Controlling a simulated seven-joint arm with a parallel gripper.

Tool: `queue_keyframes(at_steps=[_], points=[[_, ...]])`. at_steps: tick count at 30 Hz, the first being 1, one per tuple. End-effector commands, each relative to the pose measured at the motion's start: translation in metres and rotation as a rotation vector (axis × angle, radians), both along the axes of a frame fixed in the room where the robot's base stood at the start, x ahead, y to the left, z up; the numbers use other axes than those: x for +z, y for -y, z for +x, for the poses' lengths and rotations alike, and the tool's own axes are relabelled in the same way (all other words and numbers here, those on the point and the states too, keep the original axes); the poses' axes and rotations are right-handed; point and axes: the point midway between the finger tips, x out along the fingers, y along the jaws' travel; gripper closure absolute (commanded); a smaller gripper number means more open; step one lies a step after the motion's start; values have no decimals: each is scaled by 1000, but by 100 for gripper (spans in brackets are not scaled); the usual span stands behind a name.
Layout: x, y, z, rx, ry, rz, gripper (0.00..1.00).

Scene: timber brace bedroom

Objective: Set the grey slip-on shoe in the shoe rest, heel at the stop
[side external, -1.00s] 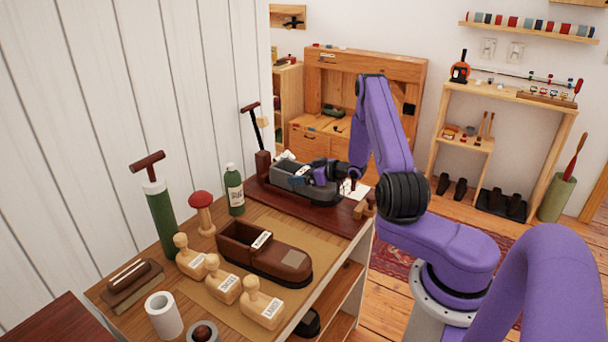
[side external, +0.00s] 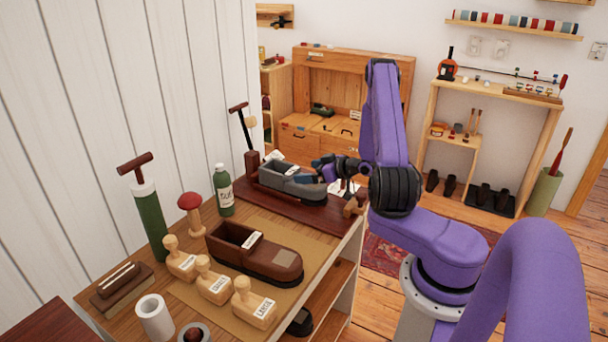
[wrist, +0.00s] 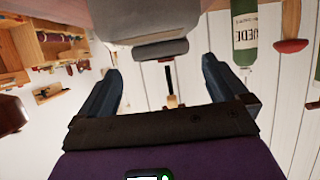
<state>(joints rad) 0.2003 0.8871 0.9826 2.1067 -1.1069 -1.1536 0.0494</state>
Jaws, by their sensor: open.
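The grey slip-on shoe (side external: 302,189) lies on the dark red-brown shoe rest (side external: 288,210), with its opening to the left and its toe to the right. An upright block (side external: 252,163) stands by its heel end; I cannot tell whether the heel touches it. My gripper (side external: 326,168) is just right of and behind the shoe's toe, open, its fingertips partly hidden. In the wrist view my gripper (wrist: 160,75) has its fingers wide apart with nothing between them. The grey shoe (wrist: 160,30) shows beyond the fingertips, at the top.
A brown shoe (side external: 270,262) lies on the tan mat (side external: 203,305) nearer the camera. Wooden stamps (side external: 213,283), a green bottle (side external: 223,192), a red-topped knob (side external: 190,210) and a green cylinder (side external: 151,225) stand around it. A small wooden piece (side external: 353,206) is at the rest's right end.

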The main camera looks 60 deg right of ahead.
Motion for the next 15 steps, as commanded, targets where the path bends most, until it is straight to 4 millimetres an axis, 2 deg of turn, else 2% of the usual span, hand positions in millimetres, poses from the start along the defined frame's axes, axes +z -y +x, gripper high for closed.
queue_keyframes(at_steps=[5, 8, 15], points=[[4, -6, 4, 20, -24, -15, 0], [8, -16, 18, 52, -68, -43, 0], [19, -52, 51, 136, -199, -128, 0]])
